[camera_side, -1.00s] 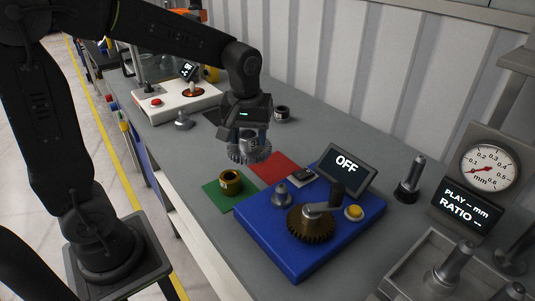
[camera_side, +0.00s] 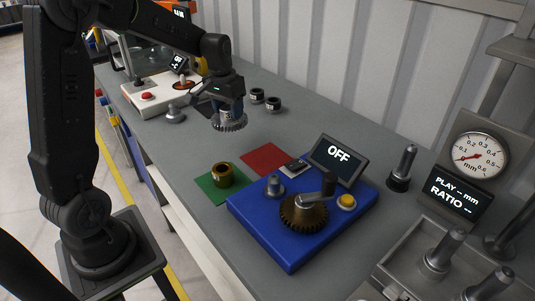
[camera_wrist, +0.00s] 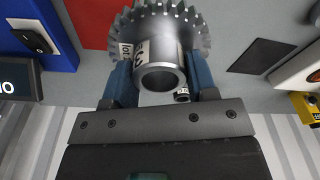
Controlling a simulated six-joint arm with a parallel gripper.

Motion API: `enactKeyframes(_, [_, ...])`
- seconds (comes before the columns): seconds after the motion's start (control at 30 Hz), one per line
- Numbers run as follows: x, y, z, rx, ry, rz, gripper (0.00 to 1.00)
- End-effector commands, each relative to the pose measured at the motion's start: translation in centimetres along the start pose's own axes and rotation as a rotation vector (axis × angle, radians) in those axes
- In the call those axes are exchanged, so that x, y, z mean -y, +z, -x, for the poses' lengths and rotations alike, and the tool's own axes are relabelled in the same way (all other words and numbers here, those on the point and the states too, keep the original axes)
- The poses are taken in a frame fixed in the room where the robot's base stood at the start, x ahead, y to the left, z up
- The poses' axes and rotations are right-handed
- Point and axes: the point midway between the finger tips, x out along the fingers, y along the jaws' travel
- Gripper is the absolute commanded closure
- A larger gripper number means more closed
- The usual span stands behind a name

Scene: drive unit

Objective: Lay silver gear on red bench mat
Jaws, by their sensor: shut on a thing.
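My gripper (camera_side: 229,106) is shut on the silver gear (camera_side: 229,122) and holds it above the grey bench, behind and to the left of the red bench mat. In the wrist view the gear (camera_wrist: 160,22) sits between the blue fingers of my gripper (camera_wrist: 160,85), held by its hub, which carries a partly readable label. The red bench mat (camera_side: 264,159) lies flat and bare on the bench; a part of it shows in the wrist view (camera_wrist: 88,20). The gear is apart from the mat.
A green mat (camera_side: 211,191) holds a brass bushing (camera_side: 222,174). The blue drive unit (camera_side: 285,239) carries a bronze gear (camera_side: 303,214), a crank and an OFF screen (camera_side: 338,153). Two dark collars (camera_side: 273,104) stand behind my gripper. A white tester (camera_side: 153,97) stands at the left.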

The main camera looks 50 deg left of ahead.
Motion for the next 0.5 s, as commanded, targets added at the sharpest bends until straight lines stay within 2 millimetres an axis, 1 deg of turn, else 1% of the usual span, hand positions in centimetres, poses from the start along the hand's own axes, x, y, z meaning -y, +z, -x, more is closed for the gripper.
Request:
enactKeyframes(0.03, [-0.9, -0.2, -0.5, 0.001, 0.002, -0.008, 0.69])
enactKeyframes(0.3, [-6.5, -1.3, -4.1, 0.002, 0.002, -0.007, 0.69])
enactKeyframes(0.4, [-8.2, -1.8, -5.3, 0.0, 0.001, -0.007, 0.69])
enactKeyframes(0.5, [-9.6, -2.1, -6.2, 0.0, 0.001, -0.004, 0.69])
